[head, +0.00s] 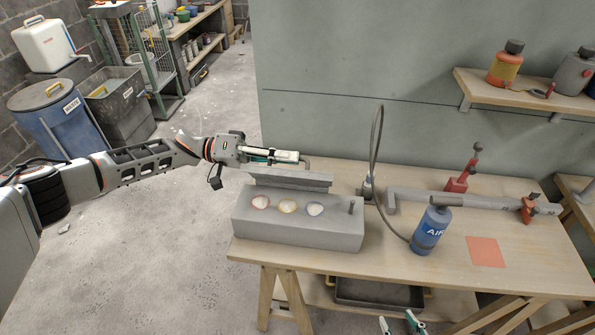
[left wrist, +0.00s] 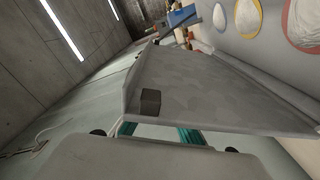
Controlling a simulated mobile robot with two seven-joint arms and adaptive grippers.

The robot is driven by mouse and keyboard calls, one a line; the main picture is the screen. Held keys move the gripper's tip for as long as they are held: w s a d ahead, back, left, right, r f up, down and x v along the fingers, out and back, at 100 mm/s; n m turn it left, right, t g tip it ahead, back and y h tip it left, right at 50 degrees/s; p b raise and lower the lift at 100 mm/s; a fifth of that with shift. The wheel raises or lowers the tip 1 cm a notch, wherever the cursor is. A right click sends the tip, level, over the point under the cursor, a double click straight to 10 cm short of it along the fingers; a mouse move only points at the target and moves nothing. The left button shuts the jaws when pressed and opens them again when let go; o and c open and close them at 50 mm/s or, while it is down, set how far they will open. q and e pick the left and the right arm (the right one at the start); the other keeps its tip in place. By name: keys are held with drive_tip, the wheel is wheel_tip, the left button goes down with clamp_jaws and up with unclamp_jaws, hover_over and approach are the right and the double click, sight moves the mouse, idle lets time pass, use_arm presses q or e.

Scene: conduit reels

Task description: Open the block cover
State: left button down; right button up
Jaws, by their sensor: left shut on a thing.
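The grey block (head: 290,234) sits at the left end of the workbench. Three round pale inserts with coloured rims (head: 287,207) show in its top. The block cover (head: 290,181) is a grey plate raised and tilted up along the block's back edge; it fills the middle of the left wrist view (left wrist: 210,88), with a small dark square piece (left wrist: 150,103) on it. My left gripper (head: 299,158) is at the cover's upper edge, shut on it. Its teal fingers are partly hidden behind the cover. My right gripper (head: 399,323) shows only teal fingertips, apart, at the bottom edge.
A blue AIR bottle (head: 430,232) with a hose stands right of the block. A grey bar tool (head: 470,199) and an orange square (head: 486,252) lie further right on the workbench (head: 385,275). A wall shelf (head: 520,95) holds canisters.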

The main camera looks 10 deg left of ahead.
use_arm(q)
drive_tip(key=w+f+n+b, duration=0.1)
drive_tip(key=w+n+b, duration=0.1)
drive_tip(key=w+n, duration=0.5)
drive_tip(key=shift+w+b, duration=0.25)
drive_tip(key=shift+b, duration=0.15)
use_arm(e)
drive_tip(key=shift+s+d+f, duration=0.1)
drive_tip(key=shift+d+f, duration=0.05)
drive_tip(key=shift+f, duration=0.8)
drive_tip(key=shift+d+f, duration=0.15)
drive_tip(key=shift+f, duration=0.75)
drive_tip(key=shift+r, duration=0.1)
